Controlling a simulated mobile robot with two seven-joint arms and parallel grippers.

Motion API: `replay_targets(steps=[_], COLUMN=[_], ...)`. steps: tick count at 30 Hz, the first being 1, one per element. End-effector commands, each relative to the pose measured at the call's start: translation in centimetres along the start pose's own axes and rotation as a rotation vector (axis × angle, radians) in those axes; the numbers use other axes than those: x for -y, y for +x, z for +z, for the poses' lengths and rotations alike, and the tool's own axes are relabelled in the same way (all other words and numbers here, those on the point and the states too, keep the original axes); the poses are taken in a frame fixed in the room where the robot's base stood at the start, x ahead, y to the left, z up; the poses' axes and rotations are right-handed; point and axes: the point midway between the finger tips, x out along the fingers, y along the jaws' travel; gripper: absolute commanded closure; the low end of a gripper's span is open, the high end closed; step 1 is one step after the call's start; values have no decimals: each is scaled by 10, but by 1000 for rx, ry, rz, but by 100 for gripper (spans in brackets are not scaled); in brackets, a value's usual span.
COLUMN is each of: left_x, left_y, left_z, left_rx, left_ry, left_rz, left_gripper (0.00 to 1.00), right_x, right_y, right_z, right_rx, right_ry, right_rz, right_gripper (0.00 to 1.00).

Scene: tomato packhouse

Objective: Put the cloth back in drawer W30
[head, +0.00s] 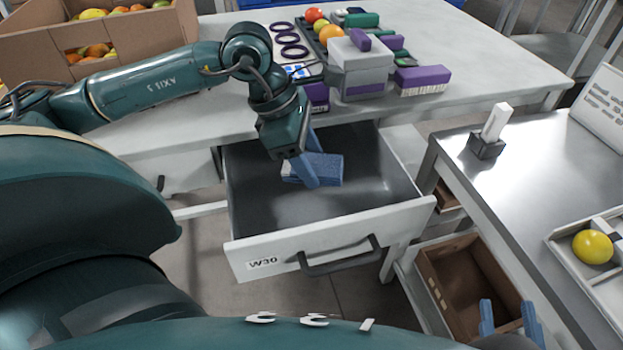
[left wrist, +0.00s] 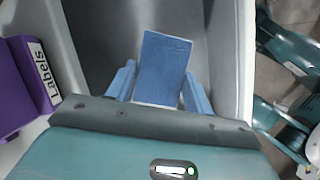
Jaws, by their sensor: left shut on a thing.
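The blue cloth (head: 325,168) is a folded block inside the open drawer W30 (head: 290,240), toward its back. My left gripper (head: 308,172) reaches down into the drawer and is shut on the cloth. In the left wrist view the cloth (left wrist: 162,68) sits between the two blue fingers, with the grey drawer floor (left wrist: 105,45) beyond it. I cannot tell whether the cloth touches the drawer floor. My right gripper (head: 508,318) shows only its blue fingertips at the lower right, spread apart with nothing seen between them.
The white table (head: 460,45) above the drawer holds purple and grey boxes (head: 360,65), purple rings (head: 290,40) and a cardboard box of fruit (head: 130,40). At right a metal table (head: 530,165) carries a tray with a yellow fruit (head: 592,247).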

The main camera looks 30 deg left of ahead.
Motion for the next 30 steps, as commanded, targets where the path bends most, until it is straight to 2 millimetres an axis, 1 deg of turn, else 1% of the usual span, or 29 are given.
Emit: replay_targets(steps=[5, 9, 12, 19, 25, 30], left_x=[0, 0, -1, -1, -1, -1], left_y=[16, 39, 48, 47, 54, 58], left_z=[-8, -18, -21, -21, -23, -25], left_rx=[-1, -2, 0, 1, 1, 1], left_ry=[-2, -2, -1, 0, 0, 0], left_rz=[-1, -2, 0, 1, 1, 1], left_gripper=[66, 66, 66, 66, 66, 66], right_x=[1, 2, 2, 1, 3, 3], right_y=[1, 2, 3, 4, 3, 4], right_z=[2, 2, 1, -1, 6, 4], right_rx=[-13, -24, -31, -32, -31, -39], right_ry=[7, 25, 35, 36, 49, 67], right_rz=[-2, -2, -2, -2, -2, -3], right_gripper=[64, 64, 64, 64, 64, 64])
